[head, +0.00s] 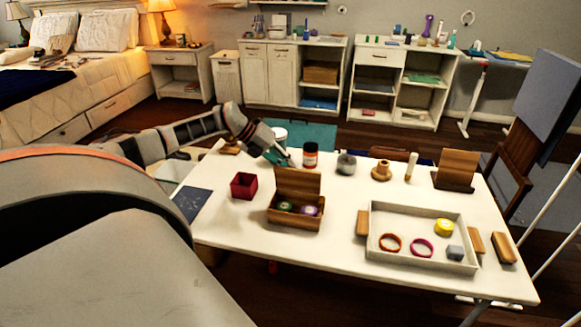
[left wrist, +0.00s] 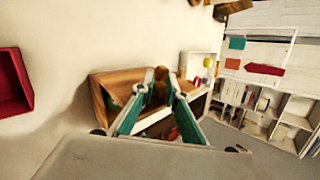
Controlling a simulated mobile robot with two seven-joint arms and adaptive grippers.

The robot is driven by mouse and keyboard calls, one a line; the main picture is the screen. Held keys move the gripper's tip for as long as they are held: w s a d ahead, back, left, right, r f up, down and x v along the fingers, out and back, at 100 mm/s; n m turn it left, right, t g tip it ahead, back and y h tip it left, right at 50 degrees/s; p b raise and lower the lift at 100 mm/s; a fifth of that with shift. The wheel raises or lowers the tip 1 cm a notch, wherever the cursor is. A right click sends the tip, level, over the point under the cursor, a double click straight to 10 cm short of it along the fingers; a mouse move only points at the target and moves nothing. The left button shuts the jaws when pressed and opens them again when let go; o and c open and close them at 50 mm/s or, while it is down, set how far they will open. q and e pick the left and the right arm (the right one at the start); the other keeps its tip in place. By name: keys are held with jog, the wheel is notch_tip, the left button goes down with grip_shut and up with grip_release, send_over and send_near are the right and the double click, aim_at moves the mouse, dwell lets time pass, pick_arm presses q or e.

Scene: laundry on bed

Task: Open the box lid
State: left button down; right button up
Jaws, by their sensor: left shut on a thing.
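The small wooden box (head: 293,221) stands on the white table, left of its middle. Its lid (head: 298,183) stands raised and nearly upright at the back, and the inside is open to view. A green item (head: 286,206) and a purple item (head: 309,210) lie inside. My left gripper (head: 286,160) reaches in from behind, just above the lid's top edge. In the left wrist view the teal fingers (left wrist: 160,85) close on brown wood at the lid (left wrist: 112,84); the exact contact is partly hidden. My right gripper is not in view.
A dark red open cube (head: 243,186) stands left of the box. A white tray (head: 372,226) with rings and a yellow roll lies to the right. A jar (head: 310,156) and a tin (head: 346,163) stand behind. The table front before the box is clear.

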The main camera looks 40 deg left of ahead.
pick_arm(q)
jog(key=c, duration=2)
grip_release()
jog(key=shift+f, duration=0.25)
jog(key=shift+r, duration=0.2)
jog(key=v, duration=1.2)
jog(key=shift+f, duration=0.1)
